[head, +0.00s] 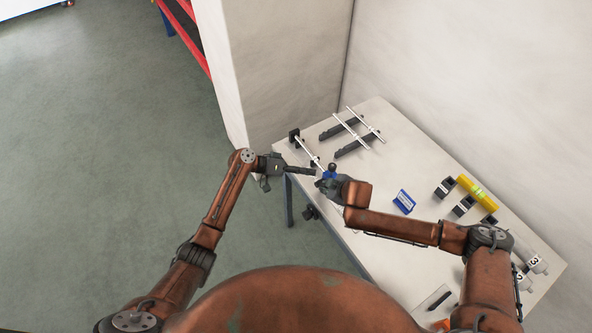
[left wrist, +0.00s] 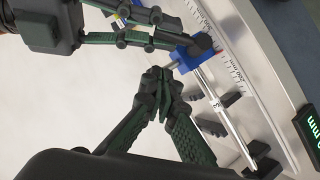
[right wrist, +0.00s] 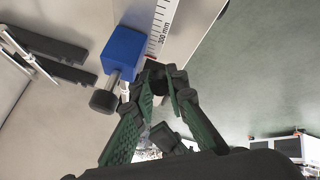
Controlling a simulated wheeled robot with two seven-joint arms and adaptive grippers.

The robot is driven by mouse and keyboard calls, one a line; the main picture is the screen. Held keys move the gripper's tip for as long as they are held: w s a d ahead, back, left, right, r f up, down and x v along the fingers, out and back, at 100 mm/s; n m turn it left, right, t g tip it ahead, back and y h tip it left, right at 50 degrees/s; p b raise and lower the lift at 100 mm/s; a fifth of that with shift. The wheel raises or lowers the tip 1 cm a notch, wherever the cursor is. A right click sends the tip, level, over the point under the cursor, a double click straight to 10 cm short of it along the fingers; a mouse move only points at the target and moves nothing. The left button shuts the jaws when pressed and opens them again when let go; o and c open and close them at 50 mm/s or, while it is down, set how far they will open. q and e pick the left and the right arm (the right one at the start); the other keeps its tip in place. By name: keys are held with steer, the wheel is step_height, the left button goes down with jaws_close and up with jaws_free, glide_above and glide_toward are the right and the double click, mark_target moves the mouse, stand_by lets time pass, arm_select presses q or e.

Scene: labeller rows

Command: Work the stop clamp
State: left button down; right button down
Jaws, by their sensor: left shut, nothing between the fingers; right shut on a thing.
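The stop clamp is a blue block (head: 329,175) on the measuring rail at the table's near-left edge. It shows in the left wrist view (left wrist: 184,51) and the right wrist view (right wrist: 122,50). A silver stem with a black knurled knob (right wrist: 103,101) sticks out of one side. My right gripper (right wrist: 160,72) is shut at the block, on what looks like its dark round part; the fingers partly hide the contact. My left gripper (left wrist: 158,77) is shut and empty, its tips close to the silver stem; I cannot tell whether they touch.
A white millimetre scale (left wrist: 227,62) runs beside a silver rod (left wrist: 222,108). A green-digit display (left wrist: 306,128) stands near it. Dark racks with rods (head: 352,132) lie at the back. A blue-white box (head: 403,201) and a yellow level (head: 477,192) lie to the right.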

mark_target(323, 184)
arm_select(q)
steer(key=shift+s+d+f, duration=0.4)
steer(key=shift+d+f, duration=0.3)
steer(key=shift+f, duration=0.1)
steer(key=shift+s+d+f, duration=0.4)
steer(key=shift+d+f, duration=0.3)
steer(key=shift+f, duration=0.05)
steer(key=shift+s+d+f, duration=0.3)
steer(key=shift+s+f, duration=0.1)
steer(key=shift+s, duration=0.05)
arm_select(e)
steer(key=c, duration=2)
jaws_free()
steer(key=shift+c, duration=0.2)
steer(key=shift+o, duration=0.7)
arm_select(q)
steer(key=shift+w, duration=0.1)
steer(key=shift+r, duration=0.1)
